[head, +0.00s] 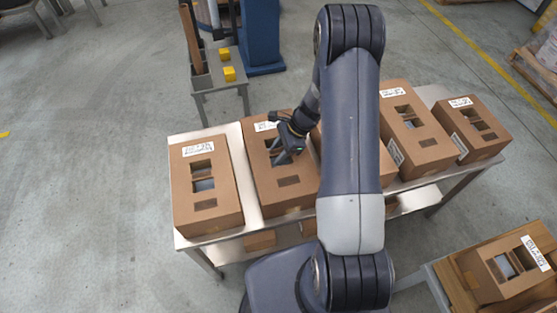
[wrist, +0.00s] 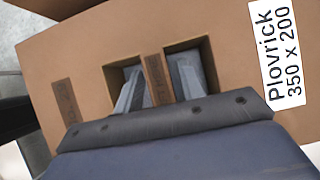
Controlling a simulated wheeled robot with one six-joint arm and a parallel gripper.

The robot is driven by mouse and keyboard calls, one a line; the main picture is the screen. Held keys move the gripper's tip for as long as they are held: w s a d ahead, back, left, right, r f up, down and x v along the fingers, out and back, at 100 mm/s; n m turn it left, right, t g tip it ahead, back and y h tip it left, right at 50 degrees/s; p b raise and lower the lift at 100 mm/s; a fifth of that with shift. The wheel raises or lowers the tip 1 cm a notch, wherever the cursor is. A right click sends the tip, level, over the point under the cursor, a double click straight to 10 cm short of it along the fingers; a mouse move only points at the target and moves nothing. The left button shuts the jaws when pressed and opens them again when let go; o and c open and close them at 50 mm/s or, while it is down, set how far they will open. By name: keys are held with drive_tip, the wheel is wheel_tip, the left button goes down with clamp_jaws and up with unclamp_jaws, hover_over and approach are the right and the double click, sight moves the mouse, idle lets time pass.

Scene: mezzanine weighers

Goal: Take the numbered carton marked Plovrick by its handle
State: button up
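The Plovrick carton is a brown box (head: 257,189), second from the left on the metal table in the head view. In the wrist view its white label reads Plovrick 350 x 200 (wrist: 277,55). Two square cutouts in its top leave a narrow cardboard strip, the handle (wrist: 156,79), between them. My gripper (head: 287,156) is over this carton. In the wrist view its fingers (wrist: 157,88) are apart, one on each side of the strip, lined up with the cutouts. Whether they touch the strip, and how deep they reach, I cannot tell.
Similar labelled cartons stand to the left (head: 183,216) and right (head: 408,126) on the metal table (head: 248,173), with one small carton (head: 475,131) at its far right end. Another carton (head: 522,287) lies at lower right. A small stand (head: 225,68) is behind. Floor at left is clear.

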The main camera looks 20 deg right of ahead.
clamp_jaws()
drive_tip(key=shift+r, duration=0.1)
idle(0.6)
